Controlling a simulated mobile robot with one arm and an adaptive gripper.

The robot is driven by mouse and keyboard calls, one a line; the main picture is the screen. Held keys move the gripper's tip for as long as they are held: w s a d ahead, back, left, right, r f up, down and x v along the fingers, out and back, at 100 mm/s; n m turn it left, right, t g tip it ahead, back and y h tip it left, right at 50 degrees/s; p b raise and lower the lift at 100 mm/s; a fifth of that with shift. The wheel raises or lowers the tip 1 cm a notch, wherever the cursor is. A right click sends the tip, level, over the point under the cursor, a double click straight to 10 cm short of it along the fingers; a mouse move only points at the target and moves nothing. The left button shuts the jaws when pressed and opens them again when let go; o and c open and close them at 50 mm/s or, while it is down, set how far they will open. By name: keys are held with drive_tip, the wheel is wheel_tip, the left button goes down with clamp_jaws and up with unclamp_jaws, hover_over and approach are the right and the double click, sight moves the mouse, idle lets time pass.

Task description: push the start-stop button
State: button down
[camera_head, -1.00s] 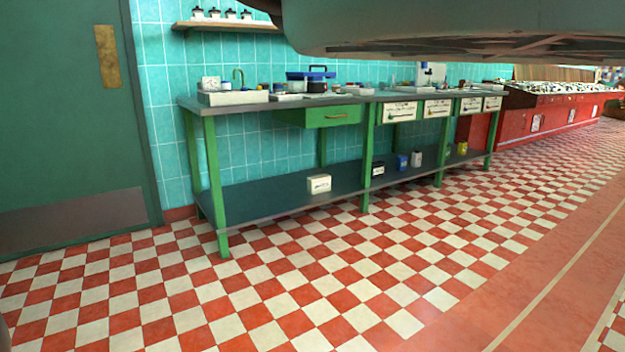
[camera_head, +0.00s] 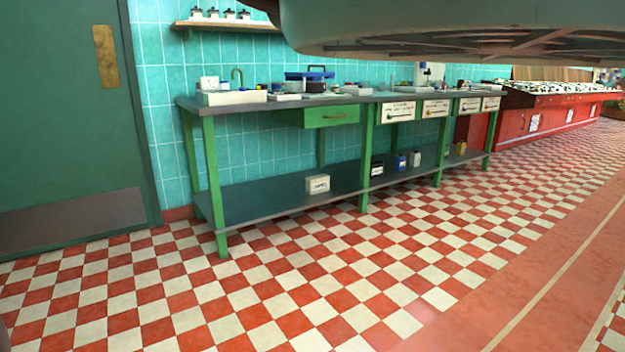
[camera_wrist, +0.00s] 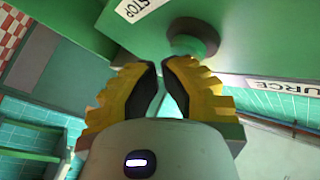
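In the wrist view a round green button (camera_wrist: 193,38) on a green box (camera_wrist: 245,35) sticks out just beyond my gripper (camera_wrist: 160,64). A white label reading "STOP" (camera_wrist: 138,6) is at the top, on the box near the button. My gripper has yellow ribbed fingers with dark pads; their tips come together with only a thin gap, and nothing is held. The tips lie below and left of the button in the picture. Contact with it does not show. In the head view neither the button nor my gripper is visible.
A white "SOURCE" label (camera_wrist: 296,88) is on the box's edge. In the head view a green workbench (camera_head: 275,103) with small items stands along a teal tiled wall, a dark green door (camera_head: 65,110) at left, red counter (camera_head: 560,112) at right. The checkered floor (camera_head: 300,270) is clear.

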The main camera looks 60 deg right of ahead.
drive_tip(key=shift+d, duration=0.1)
drive_tip(key=shift+s+d+p, duration=0.35)
drive_tip(key=shift+d, duration=0.4)
drive_tip(key=s+d+p, duration=0.1)
drive_tip(key=s+d, duration=0.1)
drive_tip(key=d, duration=0.3)
drive_tip(key=shift+s+d+p, duration=0.2)
drive_tip(key=shift+d+p, duration=0.05)
drive_tip(key=shift+p, duration=0.15)
drive_tip(key=shift+w+r, duration=0.1)
drive_tip(key=shift+r, duration=0.05)
